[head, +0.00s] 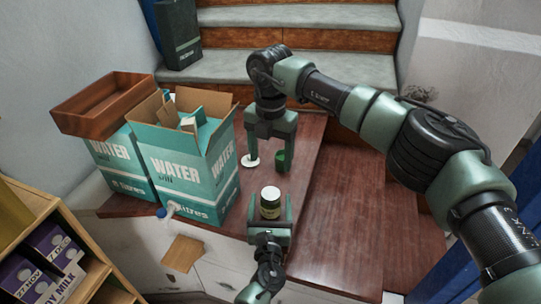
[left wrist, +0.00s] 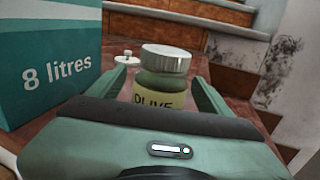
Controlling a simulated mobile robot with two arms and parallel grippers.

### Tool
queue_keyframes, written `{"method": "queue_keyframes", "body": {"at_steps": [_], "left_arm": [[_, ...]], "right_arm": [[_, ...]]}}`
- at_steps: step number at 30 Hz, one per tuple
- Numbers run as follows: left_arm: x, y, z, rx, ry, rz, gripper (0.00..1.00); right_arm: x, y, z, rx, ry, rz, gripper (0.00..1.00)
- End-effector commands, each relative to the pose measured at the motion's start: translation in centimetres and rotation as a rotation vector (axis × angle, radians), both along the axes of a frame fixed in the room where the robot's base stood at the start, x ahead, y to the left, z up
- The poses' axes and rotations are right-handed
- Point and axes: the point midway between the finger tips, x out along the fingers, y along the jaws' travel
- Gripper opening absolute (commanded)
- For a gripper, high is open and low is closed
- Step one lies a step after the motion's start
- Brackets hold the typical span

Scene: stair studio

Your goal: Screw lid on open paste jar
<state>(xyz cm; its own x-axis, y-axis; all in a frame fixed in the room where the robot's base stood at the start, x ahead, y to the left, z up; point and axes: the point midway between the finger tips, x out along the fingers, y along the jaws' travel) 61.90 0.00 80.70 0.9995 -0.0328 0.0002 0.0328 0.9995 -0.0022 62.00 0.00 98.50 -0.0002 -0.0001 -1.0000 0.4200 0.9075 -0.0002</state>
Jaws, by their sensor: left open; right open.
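An olive jar (head: 270,209) stands upright on the wooden top. In the left wrist view its label (left wrist: 160,98) reads "OLIVE". A silver lid (left wrist: 166,58) sits level on the jar; it shows from above in the head view (head: 270,193). I cannot tell how tight it is. My left gripper (head: 270,208) is open, its fingers on either side of the jar; contact is not clear. My right gripper (head: 270,148) is open and empty, pointing down behind the jar and apart from it.
Two water boxes (head: 190,170) stand at left, with a brown tray (head: 104,105) on top. Free wooden surface (head: 345,215) lies to the right.

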Motion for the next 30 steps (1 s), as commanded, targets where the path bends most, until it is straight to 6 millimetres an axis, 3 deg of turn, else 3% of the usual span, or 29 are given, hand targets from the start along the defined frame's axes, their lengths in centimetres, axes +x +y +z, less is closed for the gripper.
{"method": "queue_keyframes", "body": {"at_steps": [9,15,30], "left_arm": [[-5.0,0.2,-0.2,-0.002,0.003,0.000,0.80],[-7.2,0.3,-0.1,-0.001,0.002,0.000,0.80],[-7.6,0.3,-0.1,0.000,0.001,0.000,0.80]], "right_arm": [[0.0,0.0,0.0,0.000,0.000,0.000,0.71],[0.0,0.0,-0.1,0.000,0.000,0.000,0.71],[0.0,0.0,-0.1,0.000,0.000,0.000,0.71]]}}
